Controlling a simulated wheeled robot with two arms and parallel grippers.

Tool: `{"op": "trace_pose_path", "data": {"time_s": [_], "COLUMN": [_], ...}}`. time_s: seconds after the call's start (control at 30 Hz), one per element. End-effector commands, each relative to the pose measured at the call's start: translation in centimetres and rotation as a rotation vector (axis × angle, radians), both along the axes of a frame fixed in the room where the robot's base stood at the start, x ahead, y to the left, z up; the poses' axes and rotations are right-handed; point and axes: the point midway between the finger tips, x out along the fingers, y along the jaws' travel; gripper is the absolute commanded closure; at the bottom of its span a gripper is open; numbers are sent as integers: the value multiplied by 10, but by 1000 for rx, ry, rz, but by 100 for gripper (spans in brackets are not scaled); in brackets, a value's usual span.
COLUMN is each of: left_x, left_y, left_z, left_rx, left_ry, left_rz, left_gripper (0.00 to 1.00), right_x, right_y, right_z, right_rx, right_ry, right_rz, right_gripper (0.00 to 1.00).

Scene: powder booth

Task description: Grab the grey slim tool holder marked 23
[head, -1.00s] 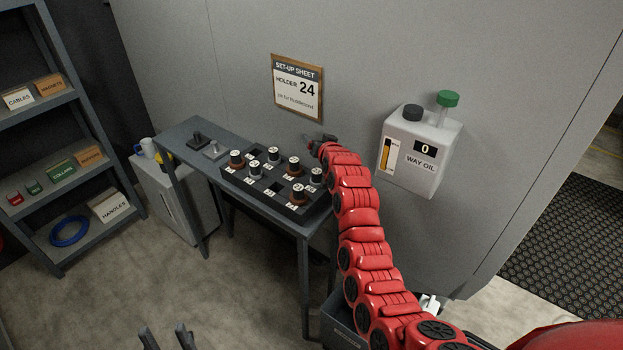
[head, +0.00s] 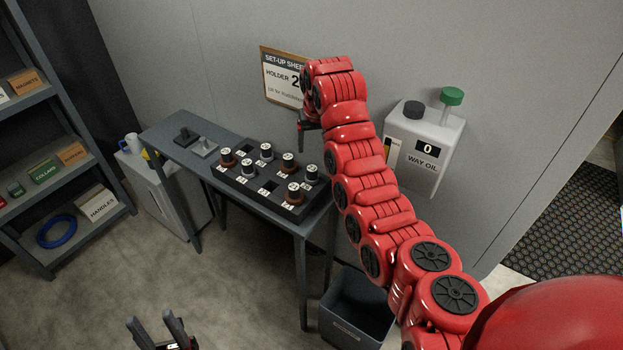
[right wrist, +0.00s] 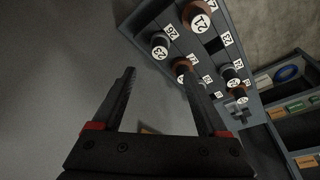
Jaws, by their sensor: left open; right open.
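The grey slim tool holder marked 23 (right wrist: 160,40) stands in the rack at the upper middle of the right wrist view. In the head view it appears to be the grey holder at the rack's right end (head: 310,175); its number is too small to read there. My right gripper (right wrist: 157,72) is open and empty, with the holder beyond its fingertips. In the head view the right gripper (head: 302,126) hangs above the rack's far right end, partly hidden by its arm. My left gripper (head: 155,328) is open and empty at the bottom, away from the table.
The dark rack (head: 240,183) holds several grey and brown holders; a brown holder marked 21 (right wrist: 202,10) stands beside 23. The table (head: 165,137) is against the wall. A set-up sheet (head: 275,75) and way oil tank (head: 425,145) are behind. A bin (head: 350,310) stands below.

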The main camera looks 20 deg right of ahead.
Motion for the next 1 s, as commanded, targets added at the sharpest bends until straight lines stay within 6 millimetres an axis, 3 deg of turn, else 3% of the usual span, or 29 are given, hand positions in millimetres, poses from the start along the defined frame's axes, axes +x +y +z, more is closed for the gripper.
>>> {"op": "trace_pose_path", "data": {"time_s": [0.07,0.13,0.33,0.4,0.6,0.73,1.0], "left_x": [0,0,0,0,0,0,0], "left_y": [0,0,0,0,0,0,0], "left_z": [-5,-24,-56,-41,-30,-27,-4], "left_rx": [0,0,0,0,0,0,0], "left_ry": [0,0,0,0,0,0,-1], "left_rz": [0,0,0,0,0,0,0], "left_gripper": [50,50,50,50,50,50,50], "right_x": [2,4,9,12,19,22,31], "right_y": [2,1,1,-2,-3,-3,-3], "right_z": [-11,-24,-41,-47,-74,-80,-109], "right_rx": [-3,-5,-3,-2,-2,-2,-2], "right_ry": [-1,-1,-3,3,4,-1,1], "right_rz": [3,4,5,1,1,2,1], "right_gripper": [24,24,24,24,24,24,24]}}
